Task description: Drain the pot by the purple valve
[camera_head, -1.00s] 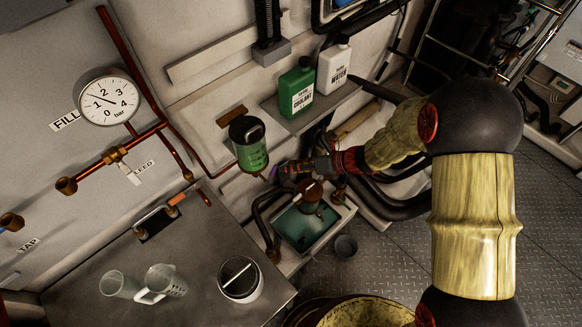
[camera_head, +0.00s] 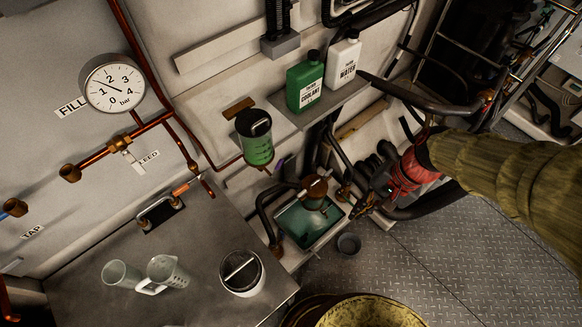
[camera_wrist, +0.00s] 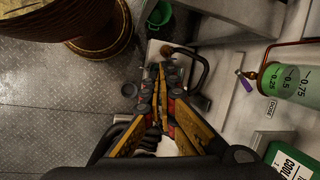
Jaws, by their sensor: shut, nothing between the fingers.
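The pot (camera_head: 258,148) is a clear cylinder with a black cap, fixed to the wall and holding green liquid. It also shows in the wrist view (camera_wrist: 292,82), with a graduated scale. The purple valve (camera_head: 280,164) sits at the pot's lower end; its purple handle shows in the wrist view (camera_wrist: 244,80). My gripper (camera_head: 363,207) is shut and empty, to the right of the valve and apart from it. In the wrist view my gripper (camera_wrist: 160,72) points away from the pot. Whether liquid runs from the valve cannot be told.
Green coolant (camera_head: 305,82) and white water (camera_head: 343,62) bottles stand on a shelf. Clear jugs (camera_head: 168,272) and a round container (camera_head: 240,272) stand on the bench. Black hoses run behind my gripper.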

